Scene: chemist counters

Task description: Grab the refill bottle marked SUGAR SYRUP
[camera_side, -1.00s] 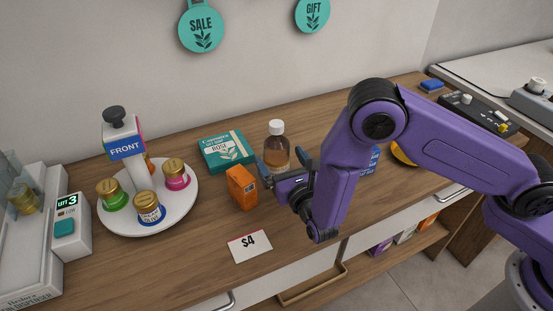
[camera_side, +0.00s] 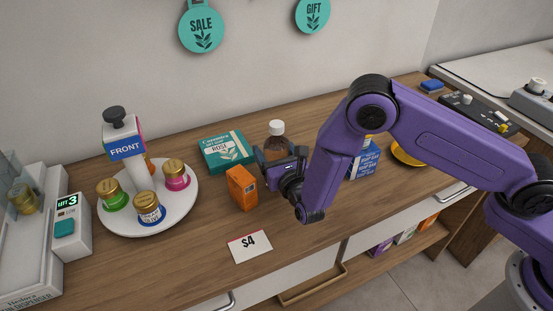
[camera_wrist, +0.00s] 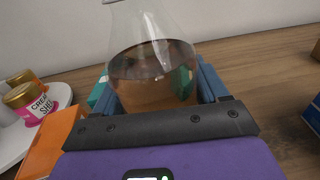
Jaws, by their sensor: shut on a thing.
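A clear bottle (camera_side: 277,143) with a white cap and amber-brown liquid stands upright on the wooden counter, behind the orange box. My gripper (camera_side: 281,157) is shut on it, with one blue finger on each side of its body. In the wrist view the bottle (camera_wrist: 152,65) fills the space between the two fingers, and its top is cut off by the frame edge. No label on it can be read, and its lower part is hidden by my gripper. I see no SUGAR SYRUP marking anywhere.
An orange box (camera_side: 241,188) stands just left of my gripper, and a teal box (camera_side: 226,150) lies behind it. A white turntable (camera_side: 177,208) with several gold-lidded jars is further left. Blue boxes (camera_side: 365,160) stand at right. A $4 card (camera_side: 250,246) lies in front.

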